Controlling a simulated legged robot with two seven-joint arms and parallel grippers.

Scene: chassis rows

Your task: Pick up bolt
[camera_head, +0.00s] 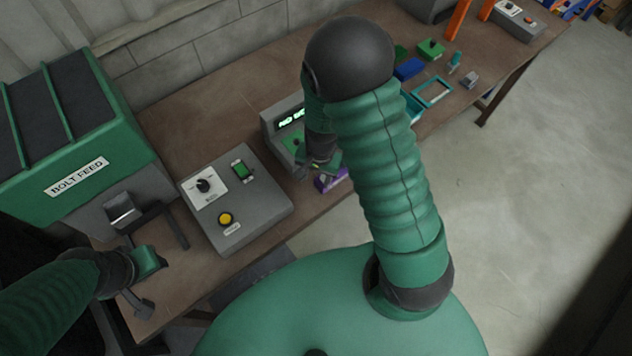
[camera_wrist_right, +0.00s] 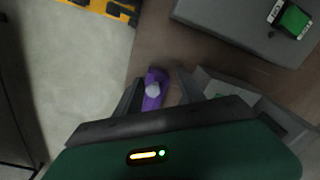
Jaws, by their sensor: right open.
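A pale grey rounded piece, apparently the bolt's head (camera_wrist_right: 153,90), sits on a purple part (camera_wrist_right: 153,102) in the right wrist view. The bolt's shank does not show. In the head view, the purple part (camera_head: 331,181) lies at the bench's front edge. My right gripper (camera_wrist_right: 158,82) is open, with one finger on each side of the purple part; I cannot tell whether they touch it. In the head view my right gripper (camera_head: 318,166) is partly hidden by its own arm. My left gripper (camera_head: 148,275) is at lower left, by the bolt feed, far from the purple part.
A green bolt feed bin (camera_head: 110,150) stands at the left. A grey control box (camera_head: 236,200) with a yellow button and a grey display unit (camera_head: 270,125) stand on the brown bench (camera_head: 185,115). Blue and green trays (camera_head: 432,92) lie farther right. Open floor lies beyond the front edge.

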